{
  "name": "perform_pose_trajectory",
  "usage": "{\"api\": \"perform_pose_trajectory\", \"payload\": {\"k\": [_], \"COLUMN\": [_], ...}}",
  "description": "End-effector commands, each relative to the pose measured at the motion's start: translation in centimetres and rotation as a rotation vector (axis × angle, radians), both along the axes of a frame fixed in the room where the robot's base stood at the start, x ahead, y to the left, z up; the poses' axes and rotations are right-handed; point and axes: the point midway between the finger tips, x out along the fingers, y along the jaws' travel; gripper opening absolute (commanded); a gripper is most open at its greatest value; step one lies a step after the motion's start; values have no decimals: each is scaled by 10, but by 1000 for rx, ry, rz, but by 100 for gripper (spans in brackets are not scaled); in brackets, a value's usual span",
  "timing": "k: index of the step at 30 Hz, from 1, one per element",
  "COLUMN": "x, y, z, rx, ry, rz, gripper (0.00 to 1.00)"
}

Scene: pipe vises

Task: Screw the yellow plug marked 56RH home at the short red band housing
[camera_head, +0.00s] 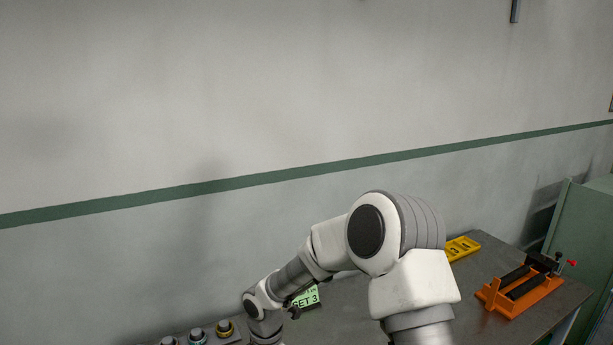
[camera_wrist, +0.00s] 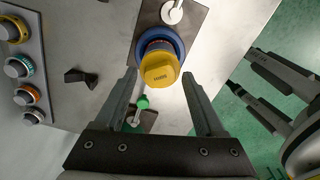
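A yellow plug (camera_wrist: 158,70) with small upside-down dark lettering, too small to read surely, sits at a round housing with a blue collar (camera_wrist: 177,43) in the wrist view. A thin reddish ring seems to show between plug and collar; the thread is hidden. My gripper (camera_wrist: 159,76) is open, with one finger on each side of the plug. Gaps show between the fingers and the plug. In the head view my arm's far end is low at left and the gripper is out of sight; I cannot make out the plug or its housing there.
A grey rack (camera_wrist: 45,70) with several colour-banded round pieces stands at left, beside a black wedge-shaped piece (camera_wrist: 80,77). A green knob (camera_wrist: 141,103) shows between my fingers.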

Motion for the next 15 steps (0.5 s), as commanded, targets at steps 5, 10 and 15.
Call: {"api": "perform_pose_trajectory", "payload": {"k": [5,10,15], "x": [0,0,0], "y": [0,0,0], "z": [0,0,-1], "rx": [0,0,0], "ry": [0,0,0], "rz": [0,0,-10], "gripper": [37,7,0]}}
